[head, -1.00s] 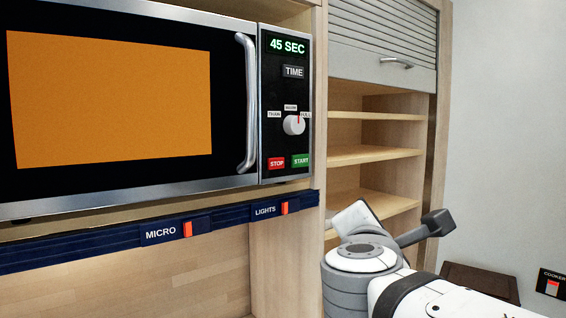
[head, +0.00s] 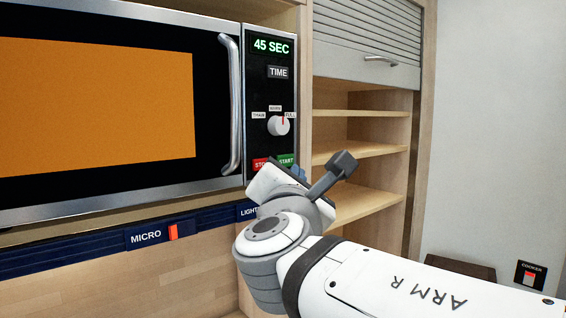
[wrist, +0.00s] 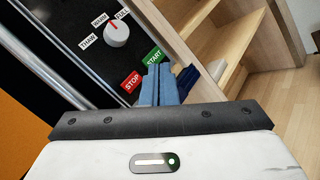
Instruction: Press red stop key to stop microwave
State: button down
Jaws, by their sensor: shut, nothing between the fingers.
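The microwave (head: 120,192) has a lit orange window, and its green display (head: 272,47) reads 45 SEC. The red STOP key (head: 260,164) is at the bottom left of the control panel, partly hidden by my arm in the head view. My gripper (wrist: 158,70) is shut and empty, in front of the panel's lower part. I cannot tell whether it touches the panel.
A dial (head: 279,125) and a TIME key (head: 278,72) sit above the two keys. The door handle (head: 231,105) stands out to the left. A strip with a MICRO switch (head: 173,232) runs below. Open shelves (head: 360,152) are to the right.

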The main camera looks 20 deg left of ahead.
aim_at(261, 164)
jog(key=w+a+p, duration=0.1)
jog(key=w+a, duration=0.2)
jog(key=a, duration=0.3)
dwell(2.1)
jog(key=shift+w+a, duration=0.3)
jog(key=shift+a, duration=0.05)
jog(key=shift+w+a+b, duration=0.15)
jog(key=shift+a+b, duration=0.15)
jog(key=shift+a, duration=0.05)
dwell(0.6)
jog(key=shift+d, duration=0.1)
dwell(0.3)
jog(key=shift+s+d+b, duration=0.4)
jog(key=shift+d+b, duration=0.1)
jog(key=shift+d, duration=0.15)
